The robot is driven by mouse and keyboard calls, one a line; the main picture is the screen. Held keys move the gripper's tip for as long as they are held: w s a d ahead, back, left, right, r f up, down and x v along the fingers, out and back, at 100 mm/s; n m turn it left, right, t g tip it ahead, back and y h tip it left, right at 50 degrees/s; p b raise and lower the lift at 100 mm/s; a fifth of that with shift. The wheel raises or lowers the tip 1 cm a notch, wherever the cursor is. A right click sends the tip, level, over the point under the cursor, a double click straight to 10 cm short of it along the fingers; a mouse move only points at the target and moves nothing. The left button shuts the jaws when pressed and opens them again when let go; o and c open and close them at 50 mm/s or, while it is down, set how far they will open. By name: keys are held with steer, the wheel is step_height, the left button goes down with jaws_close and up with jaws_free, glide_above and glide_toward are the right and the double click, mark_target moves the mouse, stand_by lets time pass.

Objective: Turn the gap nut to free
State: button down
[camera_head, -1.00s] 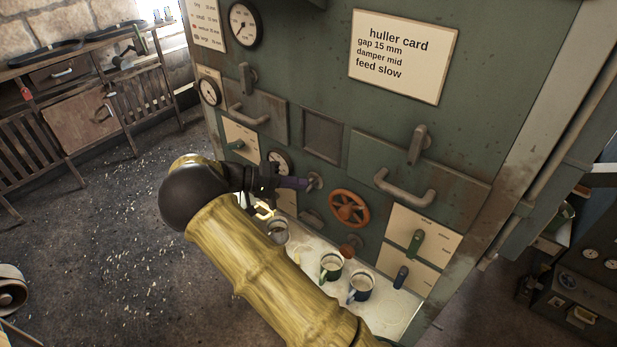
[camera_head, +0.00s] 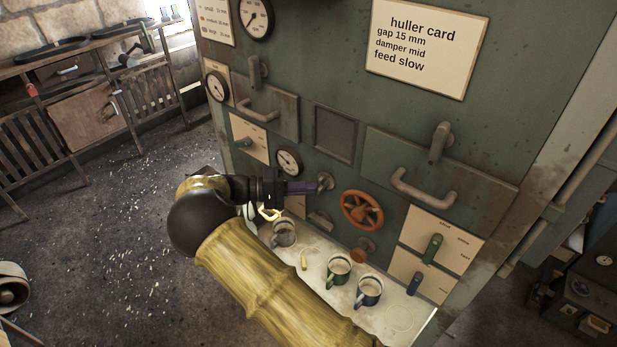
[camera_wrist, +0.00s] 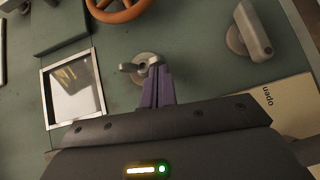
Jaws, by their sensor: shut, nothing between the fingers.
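The gap nut looks to be the small grey metal wing nut (camera_head: 325,181) on the green panel, left of the orange wheel. In the wrist view it shows as a round boss with a wing (camera_wrist: 133,68) pointing left. My gripper (camera_head: 314,187) has purple fingers and reaches the nut from the left in the head view. In the wrist view the shut, empty fingers (camera_wrist: 157,72) end at the nut's right side and hide part of it. I cannot tell whether they touch it. No lettering for the nut is readable.
The orange handwheel (camera_head: 362,210) is close to the nut. A grey lever (camera_wrist: 253,32) stands beside an "open" plate in the wrist view. Several mugs, including a green one (camera_head: 338,268), stand on the pale shelf (camera_head: 405,318) below. Handles and levers stick out of the panel.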

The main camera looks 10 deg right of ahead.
stand_by(0.4)
steer(key=w+a+b, duration=0.1)
steer(key=w+a, duration=0.2)
steer(key=a+r+b, duration=0.1)
steer(key=a+b, duration=0.3)
steer(key=a, duration=0.5)
steer(key=shift+s+a, duration=0.15)
steer(key=shift+a, duration=0.25)
